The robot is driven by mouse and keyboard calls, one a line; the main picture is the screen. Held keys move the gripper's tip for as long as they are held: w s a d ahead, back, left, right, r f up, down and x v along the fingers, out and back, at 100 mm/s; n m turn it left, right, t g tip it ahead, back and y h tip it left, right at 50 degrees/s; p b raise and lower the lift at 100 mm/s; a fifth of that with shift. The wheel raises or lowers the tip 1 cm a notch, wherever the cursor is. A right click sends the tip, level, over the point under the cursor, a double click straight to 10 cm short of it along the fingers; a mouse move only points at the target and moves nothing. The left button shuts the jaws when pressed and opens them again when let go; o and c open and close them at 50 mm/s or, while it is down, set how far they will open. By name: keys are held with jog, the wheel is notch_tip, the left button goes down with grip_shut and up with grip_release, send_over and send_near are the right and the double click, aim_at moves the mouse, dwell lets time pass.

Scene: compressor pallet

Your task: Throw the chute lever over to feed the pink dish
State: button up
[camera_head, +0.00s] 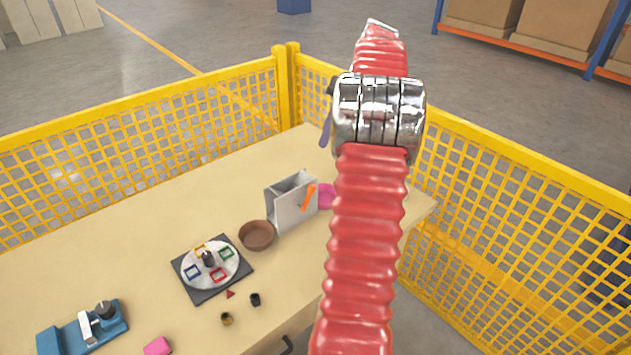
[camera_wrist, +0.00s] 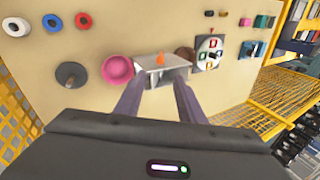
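The grey chute box (camera_head: 290,212) stands on the table with an orange lever (camera_head: 308,197) on its side. In the wrist view the box (camera_wrist: 165,75) is ahead of my gripper, and the small orange lever (camera_wrist: 160,58) shows at it. The pink dish (camera_wrist: 117,70) is on the left of the box there; in the head view its edge (camera_head: 325,197) is partly hidden by my arm. The brown dish (camera_wrist: 186,54) is on the other side. My gripper (camera_wrist: 159,86) is open, its purple fingers apart with nothing visibly held. Contact with the box cannot be told.
A turntable with coloured frames (camera_head: 212,268) lies beside the brown dish, with small caps in front. A blue fixture (camera_head: 84,332) and a pink block (camera_head: 157,346) are at the near left. Yellow mesh fence (camera_head: 150,145) borders the table.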

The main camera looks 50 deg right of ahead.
aim_at(314, 186)
jog(key=x, duration=1.3)
jog(key=shift+a+f, duration=0.15)
jog(key=shift+f, duration=0.15)
jog(key=shift+c, duration=0.4)
grip_shut()
jog(key=shift+d, duration=0.25)
jog(key=shift+a, duration=0.1)
